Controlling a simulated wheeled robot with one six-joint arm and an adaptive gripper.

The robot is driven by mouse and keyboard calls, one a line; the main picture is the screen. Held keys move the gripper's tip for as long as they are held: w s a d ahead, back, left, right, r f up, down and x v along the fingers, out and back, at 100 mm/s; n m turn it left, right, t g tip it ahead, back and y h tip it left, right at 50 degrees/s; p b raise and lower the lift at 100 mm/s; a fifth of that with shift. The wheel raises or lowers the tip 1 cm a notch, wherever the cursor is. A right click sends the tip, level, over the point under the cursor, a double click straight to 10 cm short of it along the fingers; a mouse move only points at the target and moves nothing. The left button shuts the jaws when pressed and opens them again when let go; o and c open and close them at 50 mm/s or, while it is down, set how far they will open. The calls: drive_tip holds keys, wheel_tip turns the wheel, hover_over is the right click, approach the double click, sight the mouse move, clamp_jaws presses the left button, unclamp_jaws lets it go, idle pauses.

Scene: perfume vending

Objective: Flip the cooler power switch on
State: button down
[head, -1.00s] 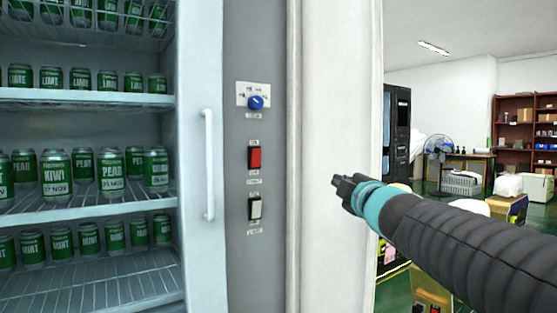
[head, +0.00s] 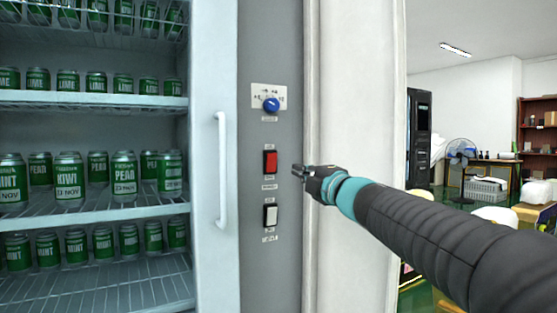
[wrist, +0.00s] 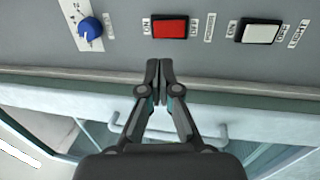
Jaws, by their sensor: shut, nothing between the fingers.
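The cooler's grey control panel (head: 268,45) stands right of the glass-fronted shelves. It carries a blue knob (head: 271,104) at the top, a red rocker switch (head: 270,162) in the middle and a white rocker switch (head: 270,214) below. In the wrist view the red switch (wrist: 170,27) lies just beyond my fingertips, with the blue knob (wrist: 90,29) to the left and the white switch (wrist: 261,32) to the right. My gripper (head: 300,172) is shut and empty, right of the red switch and apart from it. It also shows in the wrist view (wrist: 159,68).
A vertical white door handle (head: 221,170) stands out left of the panel. Shelves of green cans (head: 69,177) fill the cooler. A pale wall edge (head: 355,80) is right of the panel. A fan (head: 460,152) and a brown shelf unit (head: 537,130) are far behind.

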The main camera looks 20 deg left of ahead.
sight(273, 158)
drive_tip(key=p+x, duration=0.2)
drive_tip(key=x, duration=0.9)
drive_tip(key=shift+w+p, duration=0.15)
drive_tip(key=shift+p, duration=0.15)
